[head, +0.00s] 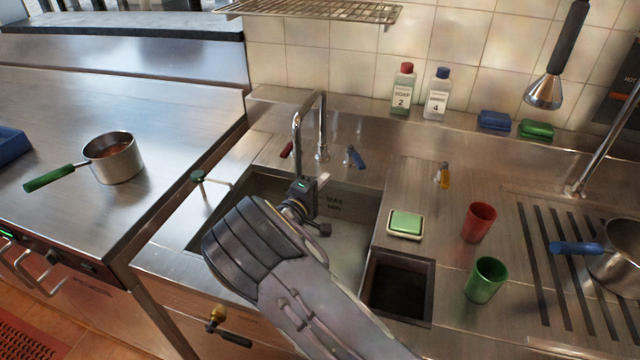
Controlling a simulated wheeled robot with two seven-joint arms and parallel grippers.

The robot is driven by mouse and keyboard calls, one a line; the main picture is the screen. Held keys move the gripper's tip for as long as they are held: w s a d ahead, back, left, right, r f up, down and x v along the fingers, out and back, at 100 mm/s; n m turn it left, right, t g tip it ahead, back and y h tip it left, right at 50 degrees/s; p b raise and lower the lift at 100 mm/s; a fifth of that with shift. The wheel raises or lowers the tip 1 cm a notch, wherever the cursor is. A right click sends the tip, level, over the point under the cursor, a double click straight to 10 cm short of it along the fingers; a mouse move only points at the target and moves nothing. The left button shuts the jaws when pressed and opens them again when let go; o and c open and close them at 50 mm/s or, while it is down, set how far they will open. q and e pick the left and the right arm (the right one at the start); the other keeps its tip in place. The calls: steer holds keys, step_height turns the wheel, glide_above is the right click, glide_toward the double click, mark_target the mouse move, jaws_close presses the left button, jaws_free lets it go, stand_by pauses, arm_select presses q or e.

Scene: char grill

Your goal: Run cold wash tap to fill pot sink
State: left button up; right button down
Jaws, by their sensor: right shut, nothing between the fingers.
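The pot sink (362,225) is a steel basin in the middle of the counter, with MAX and MIN marks on its back wall. A tall steel spout (322,125) stands behind it, with a red lever (287,150) on its left and a blue lever (355,157) on its right. My right gripper (323,180) is shut and empty over the back of the sink, in front of and below the blue lever and apart from it. My right forearm hides much of the basin. I cannot tell whether water is running or standing in it. My left gripper is out of view.
A green sponge on a dish (391,232), a square opening (428,300), a red cup (478,222) and a green cup (485,280) lie right of the sink. A green-handled pot (115,160) is on the left counter.

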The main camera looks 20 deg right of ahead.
mark_target(362, 169)
steer(key=w+d, duration=0.1)
steer(key=d, duration=0.1)
steer(key=w+d, duration=0.1)
steer(key=d, duration=0.1)
steer(key=w+d+p, duration=0.1)
steer(key=d, duration=0.1)
steer(key=shift+d, duration=0.35)
steer(key=shift+s+d, duration=0.1)
steer(key=shift+d, duration=0.5)
steer(key=shift+s+d+r+p, duration=0.1)
steer(key=shift+s+d+p, duration=0.05)
steer(key=shift+d+p, duration=0.15)
steer(key=d, duration=0.1)
steer(key=s+d, duration=0.1)
steer(key=d, duration=0.1)
steer(key=shift+d+p, duration=0.15)
steer(key=shift+p, duration=0.25)
